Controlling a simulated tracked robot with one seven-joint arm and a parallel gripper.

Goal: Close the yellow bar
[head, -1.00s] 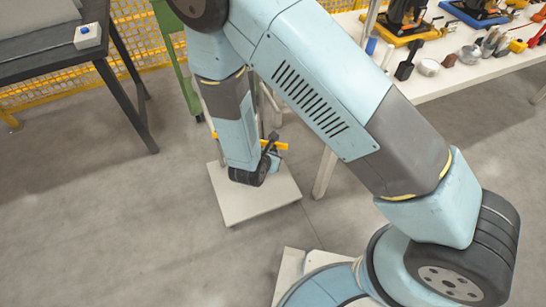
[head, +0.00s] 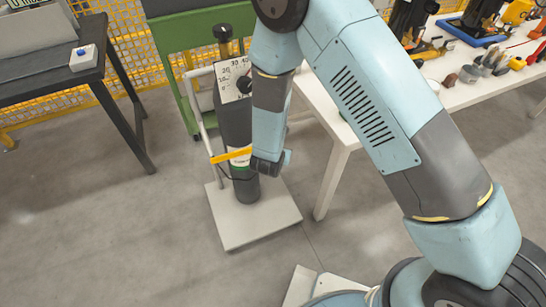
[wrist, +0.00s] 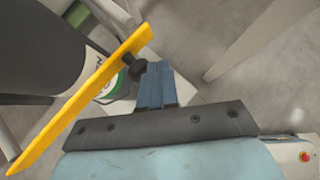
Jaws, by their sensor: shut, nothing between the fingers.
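The yellow bar (head: 232,155) crosses the front of a dark cylinder (head: 234,122) that stands upright on a pale square base (head: 240,233). In the wrist view the bar (wrist: 82,98) runs diagonally from lower left to upper centre. A black knob (wrist: 133,68) is by its right side. My gripper (wrist: 156,66) is shut and empty, its blue fingers close to the knob and right of the bar; I cannot tell whether they touch. In the head view my arm hides part of the cylinder, and the bar's right end meets my wrist's outline.
A gauge panel (head: 236,82) and a pale tube frame (head: 202,118) stand by the cylinder. A white table (head: 330,110) with tools is close on the right. A dark table (head: 60,75) is at the left.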

